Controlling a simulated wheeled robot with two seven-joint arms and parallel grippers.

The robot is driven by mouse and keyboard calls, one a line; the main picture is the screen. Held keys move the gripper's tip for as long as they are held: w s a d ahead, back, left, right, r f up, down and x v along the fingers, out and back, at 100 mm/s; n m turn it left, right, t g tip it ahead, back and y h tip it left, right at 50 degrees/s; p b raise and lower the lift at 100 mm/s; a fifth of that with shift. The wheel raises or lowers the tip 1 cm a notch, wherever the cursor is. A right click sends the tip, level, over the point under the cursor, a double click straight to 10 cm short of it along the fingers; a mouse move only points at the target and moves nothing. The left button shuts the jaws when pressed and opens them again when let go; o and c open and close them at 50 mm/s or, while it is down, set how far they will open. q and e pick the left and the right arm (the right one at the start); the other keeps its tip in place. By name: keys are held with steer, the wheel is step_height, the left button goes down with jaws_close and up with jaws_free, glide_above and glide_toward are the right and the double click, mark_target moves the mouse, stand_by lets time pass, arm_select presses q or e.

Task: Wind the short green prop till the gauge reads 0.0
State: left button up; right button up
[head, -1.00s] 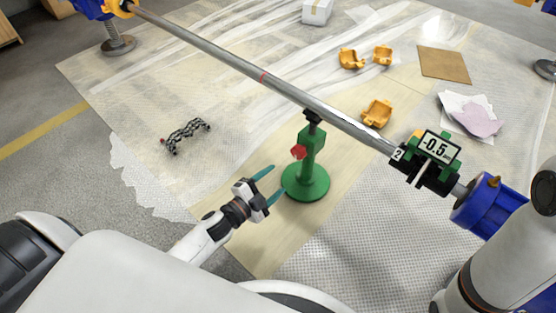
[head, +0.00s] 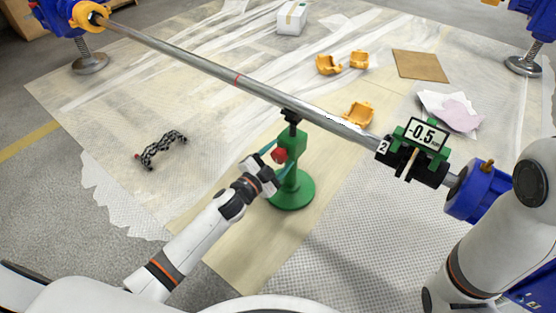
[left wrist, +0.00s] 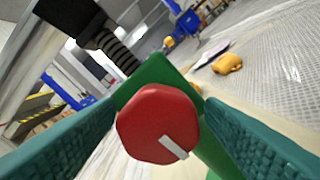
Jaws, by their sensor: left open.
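The short green prop (head: 293,184) stands upright on the floor sheet under the long steel bar (head: 218,72). Its red knob (head: 279,155) faces my left gripper (head: 272,164). In the left wrist view the red knob (left wrist: 158,124), with a white mark, sits between the two teal fingers, which are open and apart from each other. I cannot tell whether either finger touches it. The gauge (head: 422,134) on the bar reads -0.5. My right arm (head: 500,225) is at the right, its gripper out of view.
Blue stands hold the bar at the far left (head: 68,28) and at the right (head: 476,190). Orange clamp pieces (head: 357,114), a brown board (head: 420,65), paper sheets (head: 451,111) and a white box (head: 291,18) lie beyond the bar. A black chain-like object (head: 163,148) lies to the left.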

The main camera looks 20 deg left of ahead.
arm_select(q)
steer(key=shift+w, duration=0.1)
steer(key=c, duration=1)
steer(key=shift+o, duration=0.2)
steer(key=shift+m+p, duration=0.5)
steer(key=shift+m, duration=0.1)
steer(key=o, duration=1)
steer(key=shift+c, duration=0.2)
